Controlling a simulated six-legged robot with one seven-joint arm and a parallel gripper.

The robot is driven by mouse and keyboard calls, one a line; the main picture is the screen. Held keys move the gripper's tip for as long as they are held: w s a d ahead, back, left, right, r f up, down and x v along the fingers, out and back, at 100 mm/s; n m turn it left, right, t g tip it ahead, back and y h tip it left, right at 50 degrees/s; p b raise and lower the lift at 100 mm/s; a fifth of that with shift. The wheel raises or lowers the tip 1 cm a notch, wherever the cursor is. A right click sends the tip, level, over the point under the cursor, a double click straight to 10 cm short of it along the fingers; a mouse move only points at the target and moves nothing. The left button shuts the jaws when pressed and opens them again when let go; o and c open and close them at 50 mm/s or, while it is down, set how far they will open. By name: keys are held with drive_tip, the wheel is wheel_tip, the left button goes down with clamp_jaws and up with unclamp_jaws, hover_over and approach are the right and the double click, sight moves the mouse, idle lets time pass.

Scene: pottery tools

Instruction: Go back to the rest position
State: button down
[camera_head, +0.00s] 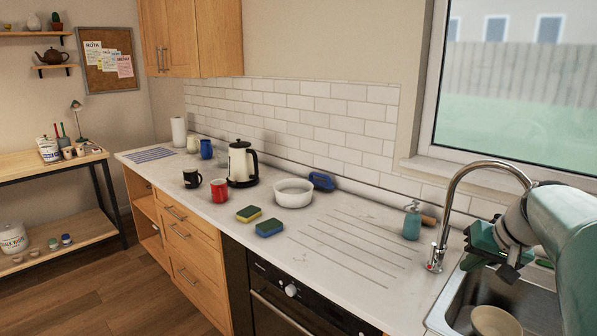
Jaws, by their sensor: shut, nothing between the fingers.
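My gripper (508,272) is at the right of the head view, on the end of my green and grey arm. It is shut with nothing between the fingers. It hangs over the sink (540,305), just right of the curved metal tap (447,215). A beige bowl or cup (495,320) is in the sink below it, cut off by the bottom edge. My arm hides part of the sink.
On the counter (330,265) stand a soap bottle (412,222), a white bowl (293,193), two sponges (269,228), a red mug (219,190), a black mug (192,179) and a kettle (242,165). A window (520,90) is behind the sink. The ribbed drainer area is clear.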

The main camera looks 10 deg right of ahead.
drive_tip(key=s+a+f+n, duration=0.1)
drive_tip(key=s+a, duration=0.2)
drive_tip(key=a, duration=0.6)
drive_tip(key=s+a+n, duration=0.1)
drive_tip(key=s+a, duration=0.1)
drive_tip(key=a, duration=0.6)
drive_tip(key=s+a+f+n+h, duration=0.1)
drive_tip(key=s+a+f+n, duration=0.1)
drive_tip(key=s+a+f, duration=0.3)
drive_tip(key=s+a, duration=0.4)
drive_tip(key=a, duration=0.1)
drive_tip(key=shift+s+n, duration=0.2)
drive_tip(key=shift+n, duration=0.2)
